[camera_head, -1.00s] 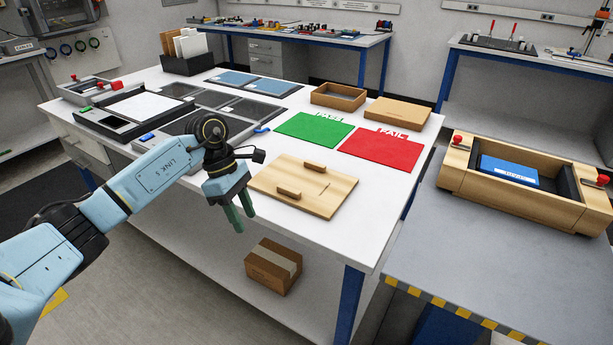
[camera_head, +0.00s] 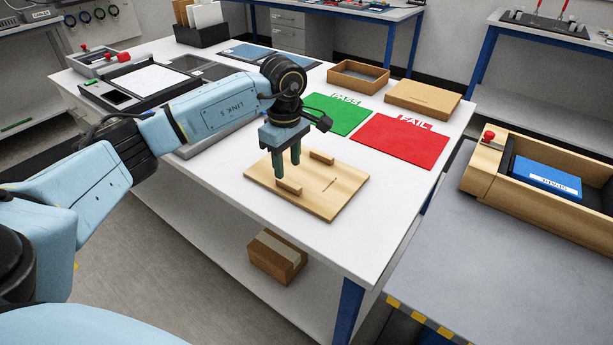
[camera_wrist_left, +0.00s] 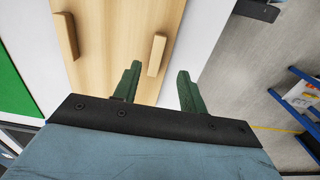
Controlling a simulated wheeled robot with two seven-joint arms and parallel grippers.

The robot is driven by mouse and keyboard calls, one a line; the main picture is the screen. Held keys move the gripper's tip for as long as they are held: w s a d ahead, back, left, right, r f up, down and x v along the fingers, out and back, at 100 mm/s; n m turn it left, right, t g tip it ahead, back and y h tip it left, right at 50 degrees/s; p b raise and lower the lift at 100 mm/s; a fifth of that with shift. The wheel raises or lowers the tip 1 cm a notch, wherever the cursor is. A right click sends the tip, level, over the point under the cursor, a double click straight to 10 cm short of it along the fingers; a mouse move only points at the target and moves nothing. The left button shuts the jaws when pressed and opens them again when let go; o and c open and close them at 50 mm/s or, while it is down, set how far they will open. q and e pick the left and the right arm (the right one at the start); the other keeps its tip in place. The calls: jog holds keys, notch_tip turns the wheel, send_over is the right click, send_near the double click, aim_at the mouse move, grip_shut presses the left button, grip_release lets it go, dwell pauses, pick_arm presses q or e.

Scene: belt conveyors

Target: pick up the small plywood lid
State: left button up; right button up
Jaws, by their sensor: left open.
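The plywood lid (camera_head: 335,205) is a flat, light wooden board lying on the white table, with a narrow slot and two raised wooden grip blocks. My left gripper (camera_head: 287,170) is open and empty, pointing down over the lid's left part, close to the near grip block (camera_head: 289,187). In the left wrist view, the near block (camera_wrist_left: 157,55) appears between the lines of the two green fingers (camera_wrist_left: 159,72), and the far block (camera_wrist_left: 66,35) lies to the left. I cannot tell whether the fingertips touch the lid. My right gripper is not in view.
Green PASS (camera_head: 335,115) and red FAIL (camera_head: 405,143) mats lie behind the lid. An open wooden tray (camera_head: 358,76) and a flat brown box (camera_head: 423,99) stand farther back. A grey bench (camera_head: 470,255) with a wooden fixture (camera_head: 540,205) is at right. Clear tabletop surrounds the lid.

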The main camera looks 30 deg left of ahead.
aim_at(289, 182)
pick_arm(q)
jog(key=f, duration=0.3)
jog(key=f+b, duration=0.1)
jog(key=f, duration=0.1)
jog(key=shift+w+a+f, duration=0.15)
jog(key=shift+w+f, duration=0.15)
jog(key=shift+f, duration=0.05)
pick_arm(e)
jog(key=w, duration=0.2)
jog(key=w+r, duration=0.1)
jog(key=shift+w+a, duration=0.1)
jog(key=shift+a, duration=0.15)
pick_arm(q)
grip_shut()
